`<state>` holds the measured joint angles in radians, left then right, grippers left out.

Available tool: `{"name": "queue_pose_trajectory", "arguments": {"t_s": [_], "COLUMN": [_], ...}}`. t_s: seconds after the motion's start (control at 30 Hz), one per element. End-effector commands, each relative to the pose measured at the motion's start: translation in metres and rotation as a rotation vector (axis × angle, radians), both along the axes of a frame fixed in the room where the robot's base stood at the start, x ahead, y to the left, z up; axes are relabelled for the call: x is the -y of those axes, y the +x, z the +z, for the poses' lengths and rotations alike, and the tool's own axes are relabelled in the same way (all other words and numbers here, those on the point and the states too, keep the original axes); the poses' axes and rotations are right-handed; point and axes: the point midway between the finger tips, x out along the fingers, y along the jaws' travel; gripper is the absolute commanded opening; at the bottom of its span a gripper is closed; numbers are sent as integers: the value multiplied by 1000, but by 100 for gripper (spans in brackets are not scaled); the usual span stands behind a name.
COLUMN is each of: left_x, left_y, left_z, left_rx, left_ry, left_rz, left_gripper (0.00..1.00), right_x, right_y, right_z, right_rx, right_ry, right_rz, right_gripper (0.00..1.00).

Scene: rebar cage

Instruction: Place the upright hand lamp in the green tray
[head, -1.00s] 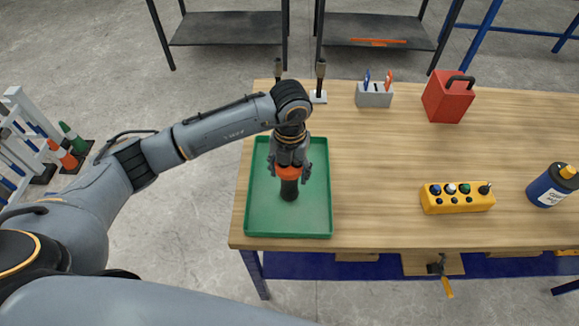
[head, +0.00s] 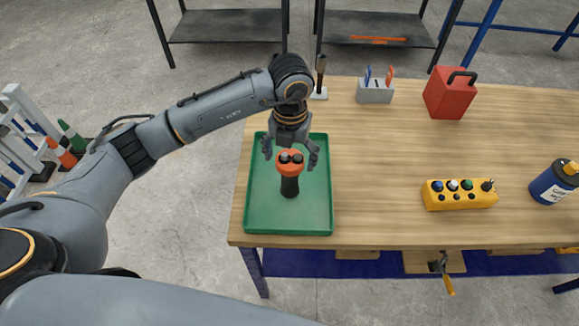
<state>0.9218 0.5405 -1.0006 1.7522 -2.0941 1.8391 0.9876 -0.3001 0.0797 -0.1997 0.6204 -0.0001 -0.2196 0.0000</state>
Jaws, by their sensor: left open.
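The hand lamp (head: 290,185) has a black body and an orange head with two dark round parts on top. It stands upright inside the green tray (head: 318,218), near its middle. The tray lies at the left end of the wooden table. My left gripper (head: 291,152) is open above and just behind the lamp's head, its fingers spread to either side and apart from the lamp. My right gripper is not in view.
On the table (head: 385,155) stand a grey holder (head: 375,92), a red box (head: 450,94) with a black handle, a yellow button box (head: 460,194) and a blue bottle (head: 553,184). A brush-like tool (head: 321,75) stands behind the tray. The table's middle is clear.

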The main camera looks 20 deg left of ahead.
Motion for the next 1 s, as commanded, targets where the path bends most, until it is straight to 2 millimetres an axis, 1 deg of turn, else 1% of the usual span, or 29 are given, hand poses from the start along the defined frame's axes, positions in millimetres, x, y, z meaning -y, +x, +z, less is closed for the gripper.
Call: {"name": "queue_pose_trajectory", "arguments": {"t_s": [0.03, 0.2, 0.3, 0.4, 0.6, 1.0], "left_x": [0, 1, 0, 0, 0, 0], "left_y": [1, 1, 1, 1, 0, 0], "left_z": [9, 46, 63, 75, 83, 83], "left_rx": [7, 5, 5, 3, 0, -1], "left_ry": [-1, -1, 0, 1, 1, 1], "left_rz": [-3, -2, -1, 0, 0, 0], "left_gripper": [83, 83, 83, 83, 83, 83], "right_x": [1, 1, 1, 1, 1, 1], "right_y": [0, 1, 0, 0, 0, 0], "right_z": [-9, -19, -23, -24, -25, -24], "right_rx": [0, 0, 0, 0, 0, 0], "right_ry": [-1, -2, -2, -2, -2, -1], "right_rz": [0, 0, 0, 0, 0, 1], "right_gripper": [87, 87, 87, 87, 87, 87]}}
